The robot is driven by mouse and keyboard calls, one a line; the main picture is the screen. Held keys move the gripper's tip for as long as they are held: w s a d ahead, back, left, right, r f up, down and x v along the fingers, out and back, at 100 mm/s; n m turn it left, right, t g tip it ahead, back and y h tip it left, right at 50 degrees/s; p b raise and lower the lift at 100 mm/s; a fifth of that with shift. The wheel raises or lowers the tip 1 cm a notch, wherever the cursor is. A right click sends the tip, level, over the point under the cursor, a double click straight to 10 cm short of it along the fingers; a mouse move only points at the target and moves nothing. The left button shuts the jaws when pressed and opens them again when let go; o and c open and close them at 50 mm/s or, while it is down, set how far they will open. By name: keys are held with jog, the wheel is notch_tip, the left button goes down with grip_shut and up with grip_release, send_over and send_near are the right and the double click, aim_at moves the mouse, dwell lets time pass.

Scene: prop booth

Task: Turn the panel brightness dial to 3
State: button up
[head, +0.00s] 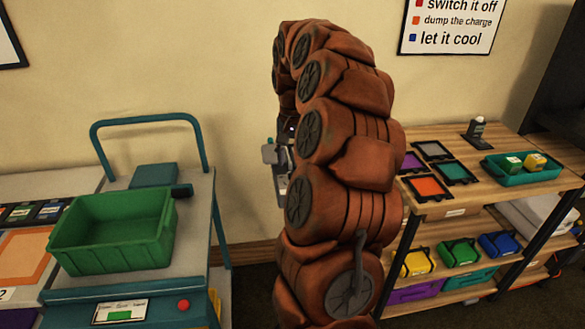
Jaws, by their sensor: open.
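I cannot make out a panel brightness dial or its numbers in the head view. My gripper (279,168) shows only as small grey parts at the left edge of my reddish-brown arm. The arm hides most of it, and no object shows in the visible part. It is open and appears to be to the right of the teal cart (214,230), apart from it. The cart's front has a small label with a green patch (120,314) and a red round button (183,305).
A green bin (112,232) stands on the cart, below a teal handle (150,118). At right, a wooden shelf (455,137) holds coloured frames, a teal tray (522,177), a dark bottle (477,130) and small bins. My arm blocks the middle.

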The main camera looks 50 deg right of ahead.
aim_at(293, 173)
jog(key=shift+f+p, duration=0.35)
jog(key=shift+f, duration=1.55)
jog(key=shift+c, duration=0.3)
grip_shut()
